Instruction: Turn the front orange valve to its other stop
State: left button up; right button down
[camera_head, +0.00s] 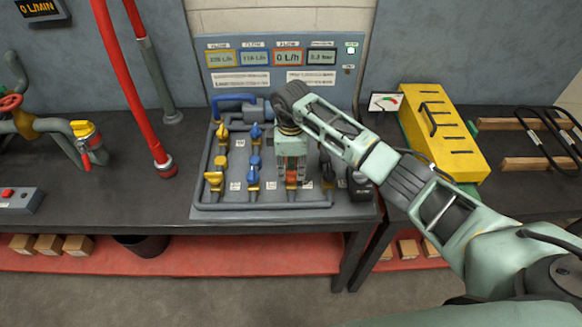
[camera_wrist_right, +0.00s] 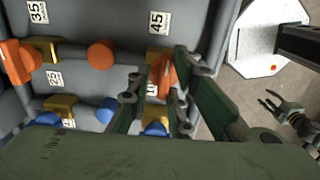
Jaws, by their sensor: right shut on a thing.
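The front orange valve (camera_head: 291,179) is on the grey valve board, mostly covered by my right gripper (camera_head: 291,177) in the head view. In the right wrist view its orange handle (camera_wrist_right: 167,72) shows between the two green fingers of my right gripper (camera_wrist_right: 160,94). The gripper points down at the valve and is shut on the handle. The handle's exact angle is partly hidden by the fingers. My left gripper (camera_wrist_right: 272,102) shows only small at the right of the wrist view, away from the board, with fingers apart.
The front blue valve (camera_head: 254,173) and front yellow valve (camera_head: 214,179) stand left of the orange one. A back orange valve (camera_wrist_right: 18,62) shows in the wrist view. The display panel (camera_head: 277,67) stands behind. A yellow box (camera_head: 443,133) is at right.

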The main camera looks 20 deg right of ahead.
jog(key=shift+n, duration=0.4)
jog(key=n+b, duration=0.2)
jog(key=n, duration=0.2)
jog(key=n+b, duration=0.1)
jog(key=n, duration=0.1)
jog(key=n+b, duration=0.2)
jog(key=shift+a+f+n, duration=0.1)
jog(key=shift+a+n, duration=0.1)
jog(key=shift+n, duration=0.1)
jog(key=n+b, duration=0.3)
jog(key=n, duration=0.1)
jog(key=shift+a, duration=0.1)
jog(key=n+b, duration=0.2)
jog(key=n, duration=0.2)
jog(key=shift+s, duration=0.15)
jog(key=shift+r+n, duration=0.2)
jog(key=shift+n, duration=0.2)
jog(key=c, duration=1.6)
grip_release()
jog(key=shift+f, duration=0.1)
